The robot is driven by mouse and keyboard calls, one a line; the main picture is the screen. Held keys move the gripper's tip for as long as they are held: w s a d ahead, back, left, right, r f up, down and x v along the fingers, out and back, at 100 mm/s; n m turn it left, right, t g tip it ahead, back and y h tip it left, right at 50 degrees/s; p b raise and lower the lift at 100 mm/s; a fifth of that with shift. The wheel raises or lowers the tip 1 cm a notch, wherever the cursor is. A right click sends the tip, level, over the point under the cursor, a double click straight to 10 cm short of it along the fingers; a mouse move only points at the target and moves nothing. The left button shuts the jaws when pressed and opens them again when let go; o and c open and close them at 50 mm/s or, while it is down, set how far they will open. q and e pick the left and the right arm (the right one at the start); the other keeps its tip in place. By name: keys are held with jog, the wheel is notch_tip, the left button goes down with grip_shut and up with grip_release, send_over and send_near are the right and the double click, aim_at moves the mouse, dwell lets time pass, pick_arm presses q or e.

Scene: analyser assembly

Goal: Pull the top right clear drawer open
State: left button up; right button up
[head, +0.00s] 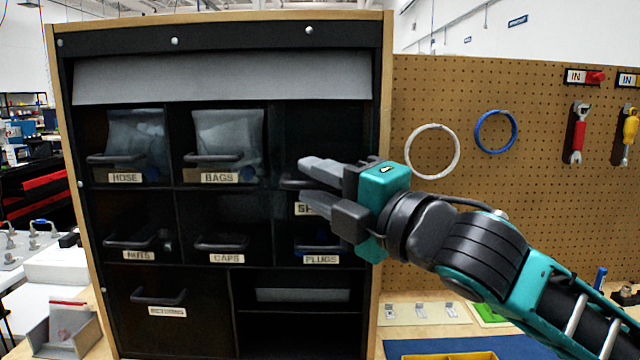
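A black cabinet (179,227) with clear-fronted drawers fills the left and middle of the head view. Its top right drawer (322,128) looks dark and clear, flush with its neighbours as far as I can tell. Its label (304,209) starts with "S"; the rest is hidden by my gripper. Only the left end of its dark handle (287,183) shows. My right gripper (303,182) is in front of this drawer, its two fingers apart, one above and one below the handle's height. I cannot tell whether it touches the handle. My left gripper is out of view.
The bags drawer (228,140) is left of it and the plugs drawer (320,242) below. A pegboard (470,200) with cable rings and tools stands right, behind my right arm. A yellow tray (450,356) lies on a blue mat at the bottom.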

jog(key=b+v, duration=0.1)
jog(key=v, duration=1.2)
jog(key=shift+w, duration=0.1)
